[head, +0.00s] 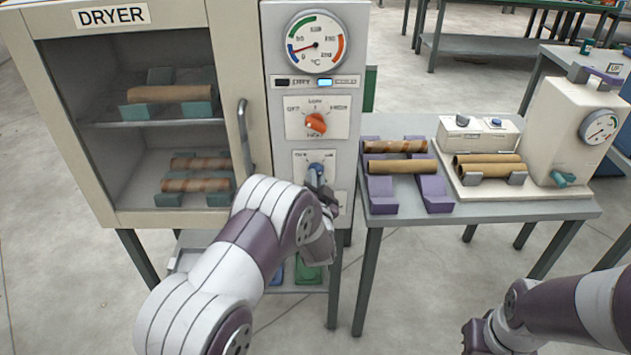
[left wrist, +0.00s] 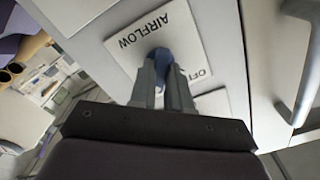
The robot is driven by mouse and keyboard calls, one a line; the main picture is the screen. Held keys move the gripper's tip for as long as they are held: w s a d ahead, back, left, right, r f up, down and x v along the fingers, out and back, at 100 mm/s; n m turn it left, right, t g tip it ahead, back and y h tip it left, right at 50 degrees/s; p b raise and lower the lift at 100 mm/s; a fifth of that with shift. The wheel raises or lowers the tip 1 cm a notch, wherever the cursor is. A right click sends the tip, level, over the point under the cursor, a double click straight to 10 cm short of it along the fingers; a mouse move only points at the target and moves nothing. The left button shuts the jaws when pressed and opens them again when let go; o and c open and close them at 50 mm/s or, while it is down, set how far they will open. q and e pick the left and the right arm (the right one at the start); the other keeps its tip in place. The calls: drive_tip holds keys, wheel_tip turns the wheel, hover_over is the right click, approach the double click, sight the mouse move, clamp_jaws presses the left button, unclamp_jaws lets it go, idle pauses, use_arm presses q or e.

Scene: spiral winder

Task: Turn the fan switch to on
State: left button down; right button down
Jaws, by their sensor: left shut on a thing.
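The dryer's control column carries a blue knob (head: 317,170) on a white plate, below the orange heat knob (head: 316,123). In the left wrist view the blue knob (left wrist: 161,58) stands on a plate marked AIRFLOW (left wrist: 150,30), with OFF lettering beside it. My left gripper (head: 322,186) is at this knob, and its two fingers (left wrist: 163,72) are closed on it from both sides. The fingers and hand hide part of the knob and the plate below. My right gripper (head: 482,338) is low at the bottom right, away from the dryer; its fingers are unclear.
The dryer (head: 125,215) has a glass door with a handle (head: 244,135) just left of the column; brown tubes lie inside. A dial gauge (head: 316,44) sits above. A table (head: 500,210) to the right holds tubes on purple supports and a white machine (head: 565,120).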

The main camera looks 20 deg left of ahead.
use_arm(q)
drive_tip(key=shift+f+m, duration=0.15)
drive_tip(key=shift+m, duration=0.15)
drive_tip(key=c, duration=1.1)
unclamp_jaws()
drive_tip(key=b+v, duration=0.1)
drive_tip(key=v, duration=1.1)
drive_tip(key=shift+s+d, duration=0.1)
drive_tip(key=shift+s, duration=0.3)
